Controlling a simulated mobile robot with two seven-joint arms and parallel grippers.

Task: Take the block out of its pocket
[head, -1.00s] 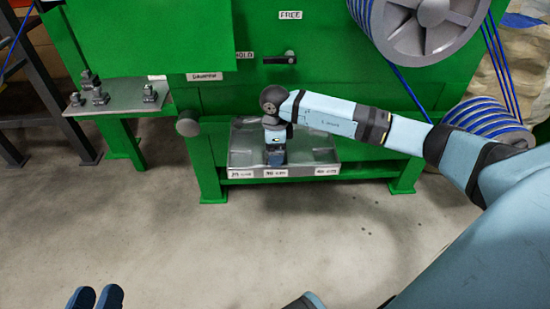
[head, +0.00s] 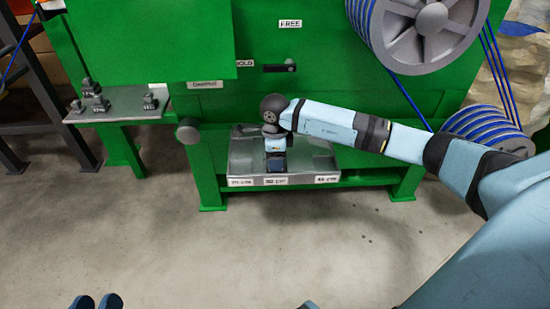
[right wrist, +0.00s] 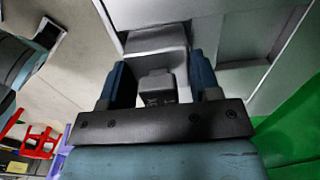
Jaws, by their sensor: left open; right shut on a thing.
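A grey block (right wrist: 157,86) with a dark face shows between the fingers of my right gripper (right wrist: 160,82) in the right wrist view. That gripper is shut on it. In the head view my right gripper (head: 276,168) points down at the middle of the grey tray (head: 312,164), above its middle label. The block is hidden there by the fingers. I cannot tell how much of the block is still inside its pocket. My left gripper (head: 95,302) is open and empty at the bottom left edge, far from the tray, only its fingertips in view.
The tray sits low on a green machine (head: 340,85) with a lever (head: 279,68) and a side knob (head: 188,130). Several grey blocks stand on a metal shelf (head: 120,108) at left. Reels (head: 420,35) of blue cable are at right. The floor (head: 200,255) in front is clear.

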